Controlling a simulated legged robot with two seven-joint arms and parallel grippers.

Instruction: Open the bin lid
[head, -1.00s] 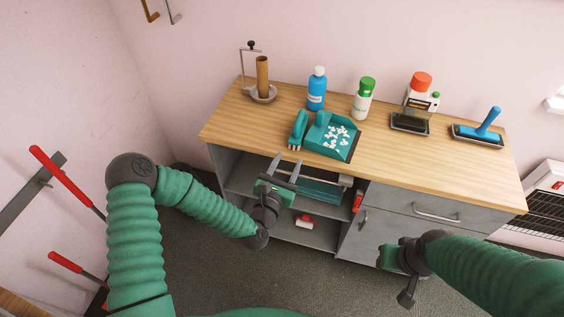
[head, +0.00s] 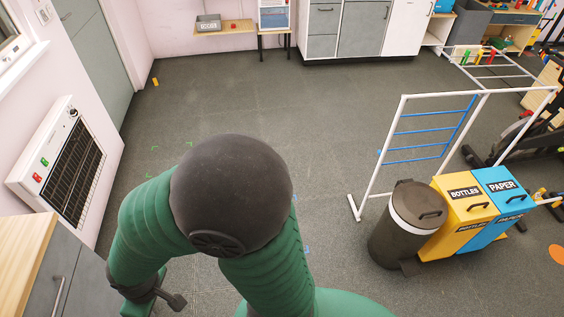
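A dark round bin (head: 393,240) with a white band stands on the floor at the right in the head view. Its dark lid (head: 418,204), with a handle on top, is shut. Right beside it are a yellow bin marked BOTTLES (head: 453,238) and a blue bin marked PAPER (head: 490,228), both with shut, handled lids.
A white frame with blue bars (head: 433,130) stands behind and left of the bins. Exercise equipment (head: 520,145) is at the far right. A wall heater (head: 72,160) and the wooden counter (head: 22,255) are at the left. The middle floor (head: 300,110) is open.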

